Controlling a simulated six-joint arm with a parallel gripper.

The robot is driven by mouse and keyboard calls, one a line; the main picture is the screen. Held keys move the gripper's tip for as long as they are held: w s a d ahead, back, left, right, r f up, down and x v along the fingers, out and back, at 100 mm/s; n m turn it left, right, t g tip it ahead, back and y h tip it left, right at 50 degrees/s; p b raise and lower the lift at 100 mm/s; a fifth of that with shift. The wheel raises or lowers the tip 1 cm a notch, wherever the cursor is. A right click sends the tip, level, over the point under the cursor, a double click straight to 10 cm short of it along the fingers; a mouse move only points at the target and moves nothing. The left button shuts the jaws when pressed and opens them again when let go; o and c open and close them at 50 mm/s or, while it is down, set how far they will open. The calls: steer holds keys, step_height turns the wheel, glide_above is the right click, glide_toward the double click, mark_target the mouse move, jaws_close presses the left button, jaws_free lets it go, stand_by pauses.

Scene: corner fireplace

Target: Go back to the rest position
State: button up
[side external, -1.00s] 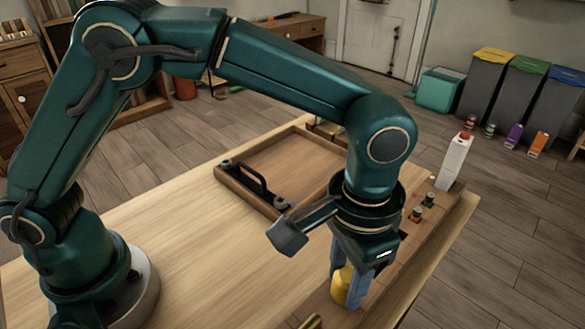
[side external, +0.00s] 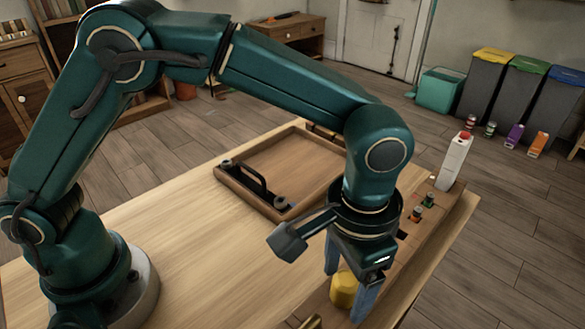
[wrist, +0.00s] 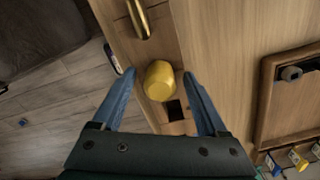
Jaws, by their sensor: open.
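My gripper (side external: 348,283) points down over the right front part of the table, with its two blue fingers spread apart. It also shows in the wrist view (wrist: 159,78), open. A yellow object with a faceted top (side external: 343,289) stands between the fingers; in the wrist view the yellow object (wrist: 159,81) sits between the fingertips with a gap on both sides. It rests on a wooden strip (wrist: 170,55) along the table edge. Its lower part is partly hidden by a finger in the side view.
A brass cylinder (wrist: 138,18) lies near the yellow object. A wooden tray (side external: 232,182) with a black handle is on the table (side external: 200,240). A white carton (side external: 454,162) and small jars (side external: 417,214) stand farther along the strip. The table's middle is clear.

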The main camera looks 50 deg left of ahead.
step_height(320, 180, up, 5)
steer(key=shift+f, duration=0.2)
steer(key=a+r+n+t+h, duration=0.1)
steer(key=a+r+n+t, duration=0.25)
steer(key=a+r, duration=0.85)
steer(key=s+a+f+n+t+y, duration=0.1)
steer(key=s+a+f+t, duration=0.1)
steer(key=s+a+f, duration=0.4)
steer(key=s+a, duration=0.2)
steer(key=a, duration=0.1)
